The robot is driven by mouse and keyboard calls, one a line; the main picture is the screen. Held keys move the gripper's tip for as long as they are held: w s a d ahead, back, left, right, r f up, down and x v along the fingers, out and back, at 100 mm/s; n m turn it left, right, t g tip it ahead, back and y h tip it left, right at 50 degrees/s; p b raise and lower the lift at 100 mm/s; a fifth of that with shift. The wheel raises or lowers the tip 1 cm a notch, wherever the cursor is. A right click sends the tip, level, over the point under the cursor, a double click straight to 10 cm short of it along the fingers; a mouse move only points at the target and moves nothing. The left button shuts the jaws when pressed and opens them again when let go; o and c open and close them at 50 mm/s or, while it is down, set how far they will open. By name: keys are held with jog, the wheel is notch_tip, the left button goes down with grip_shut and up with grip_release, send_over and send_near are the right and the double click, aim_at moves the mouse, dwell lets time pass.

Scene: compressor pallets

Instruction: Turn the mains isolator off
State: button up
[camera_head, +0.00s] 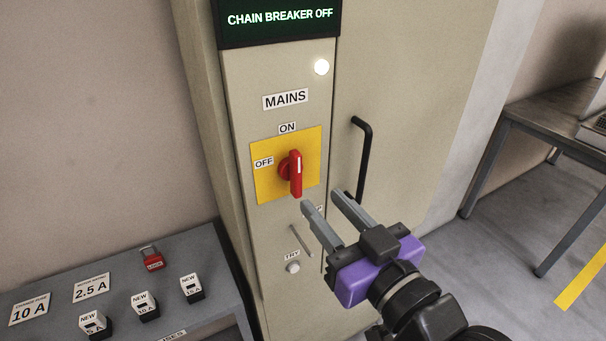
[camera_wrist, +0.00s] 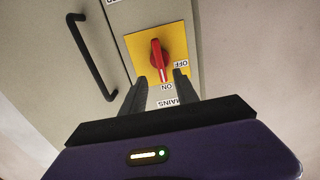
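The mains isolator is a red rotary handle (camera_head: 294,173) on a yellow plate (camera_head: 268,190) on the cabinet front. Its handle stands upright, with its white mark at the ON label (camera_head: 287,128); the OFF label (camera_head: 263,162) is on the left. My gripper (camera_head: 321,199) is open and empty, just below and to the right of the handle, with its fingers pointing toward the panel. In the wrist view, the red handle (camera_wrist: 159,58) shows upside down, between and beyond the two fingertips (camera_wrist: 160,78). I see no contact with the handle.
A black door handle (camera_head: 364,158) sticks out right of the isolator. A lit white lamp (camera_head: 321,67) is above, and a TRY button (camera_head: 292,267) below. A bench (camera_head: 190,250) at lower left holds a red padlock (camera_head: 152,259) and several labelled fuses. A table (camera_head: 545,108) stands at right.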

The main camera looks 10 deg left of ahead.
aim_at(299, 174)
jog(key=shift+p+x, duration=0.8)
jog(key=shift+x, duration=3.15)
jog(key=shift+r, duration=0.15)
grip_shut()
